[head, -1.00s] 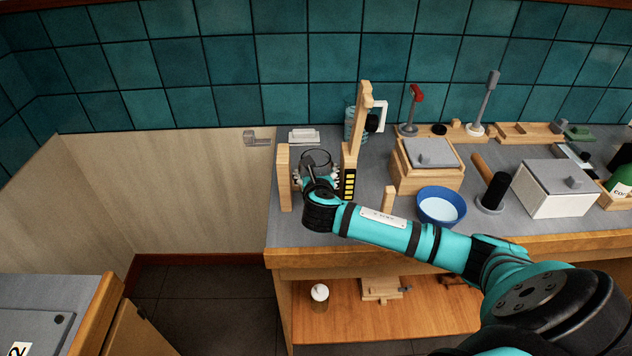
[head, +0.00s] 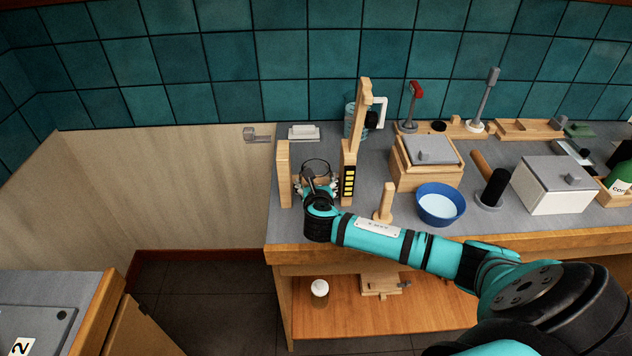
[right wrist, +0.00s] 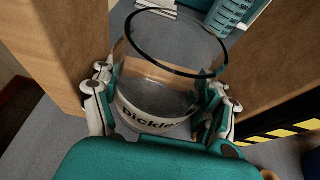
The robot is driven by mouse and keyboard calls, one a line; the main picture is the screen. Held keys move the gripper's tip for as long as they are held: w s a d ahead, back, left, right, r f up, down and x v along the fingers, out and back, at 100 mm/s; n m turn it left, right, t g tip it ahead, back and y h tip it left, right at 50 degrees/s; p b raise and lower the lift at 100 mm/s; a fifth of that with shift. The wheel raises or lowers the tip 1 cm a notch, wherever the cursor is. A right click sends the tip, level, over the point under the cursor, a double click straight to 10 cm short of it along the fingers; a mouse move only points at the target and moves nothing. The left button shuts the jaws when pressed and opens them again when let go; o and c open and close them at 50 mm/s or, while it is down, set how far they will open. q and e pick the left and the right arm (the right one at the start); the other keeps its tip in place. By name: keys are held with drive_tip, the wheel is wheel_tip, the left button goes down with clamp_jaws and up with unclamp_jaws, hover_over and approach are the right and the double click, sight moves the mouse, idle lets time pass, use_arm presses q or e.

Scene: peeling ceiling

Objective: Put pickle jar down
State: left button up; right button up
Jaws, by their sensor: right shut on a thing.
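The pickle jar (right wrist: 165,80) is an open clear jar with a dark rim and a white label reading "Pickle". My right gripper (right wrist: 160,108) is shut on it, with a finger on each side of its lower part. In the head view the jar (head: 316,168) is between two upright wooden boards at the left end of the counter. My right gripper (head: 316,188) partly hides its lower side there. I cannot tell whether its base touches the counter. My left gripper is not in view.
A wooden board (head: 283,175) stands left of the jar, and a taller post with a yellow-black strip (head: 349,182) stands right. A wooden peg (head: 385,203) and a blue bowl (head: 440,204) are further right. The counter's front edge is close.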

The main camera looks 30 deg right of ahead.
drive_tip(key=o, duration=1.4)
drive_tip(key=shift+r, duration=0.35)
drive_tip(key=shift+s+a+r, duration=0.15)
drive_tip(key=shift+r, duration=0.2)
drive_tip(key=v, duration=1.1)
drive_tip(key=shift+s+b, duration=0.3)
drive_tip(key=shift+b, duration=0.1)
drive_tip(key=shift+a, duration=0.1)
